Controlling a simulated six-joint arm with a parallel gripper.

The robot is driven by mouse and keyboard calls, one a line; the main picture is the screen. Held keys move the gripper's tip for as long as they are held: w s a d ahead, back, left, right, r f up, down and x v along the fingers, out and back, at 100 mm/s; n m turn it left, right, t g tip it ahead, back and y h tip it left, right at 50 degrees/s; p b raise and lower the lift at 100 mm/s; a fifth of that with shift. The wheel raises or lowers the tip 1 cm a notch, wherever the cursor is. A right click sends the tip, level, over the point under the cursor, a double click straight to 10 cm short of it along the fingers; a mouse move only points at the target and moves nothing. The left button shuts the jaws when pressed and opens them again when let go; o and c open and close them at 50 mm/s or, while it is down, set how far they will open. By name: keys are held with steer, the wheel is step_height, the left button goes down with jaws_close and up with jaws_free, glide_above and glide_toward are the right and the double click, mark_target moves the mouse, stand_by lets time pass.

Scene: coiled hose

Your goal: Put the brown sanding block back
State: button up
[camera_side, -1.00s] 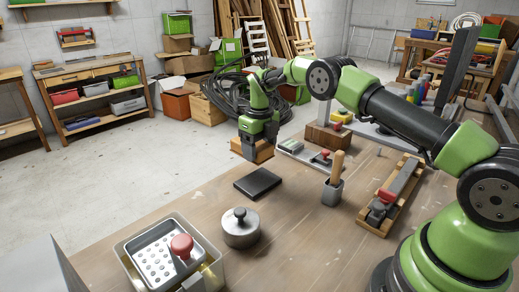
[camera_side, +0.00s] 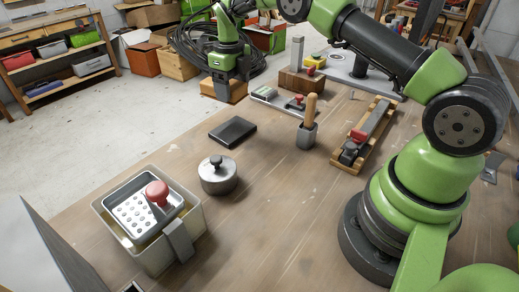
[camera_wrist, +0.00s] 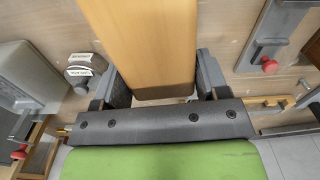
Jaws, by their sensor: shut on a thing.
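The brown sanding block (camera_side: 224,93) is a light-brown wooden block. My gripper (camera_side: 224,76) points down and is shut on it, near the far edge of the bench. In the wrist view the block (camera_wrist: 145,40) fills the space between the two dark fingers of my gripper (camera_wrist: 158,85). In the side view I cannot tell whether the block's underside touches anything. The block hides what lies under it in the wrist view.
A flat black pad (camera_side: 232,132), a lidded metal pot (camera_side: 217,174) and a bin with a perforated tray (camera_side: 130,214) stand nearer. A holder with a wooden handle (camera_side: 307,134) and a wooden rack (camera_side: 362,140) stand to the right. Bare bench (camera_side: 270,220) lies in front.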

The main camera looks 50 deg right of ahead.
steer(key=s+a+n, duration=0.2)
steer(key=s+n, duration=0.5)
steer(key=n, duration=1)
glide_above(286, 172)
step_height(286, 172, down, 10)
steer(key=shift+a+f, duration=0.1)
steer(key=shift+f, duration=0.1)
steer(key=shift+f, duration=0.2)
steer(key=o, duration=1)
steer(key=shift+r, duration=0.1)
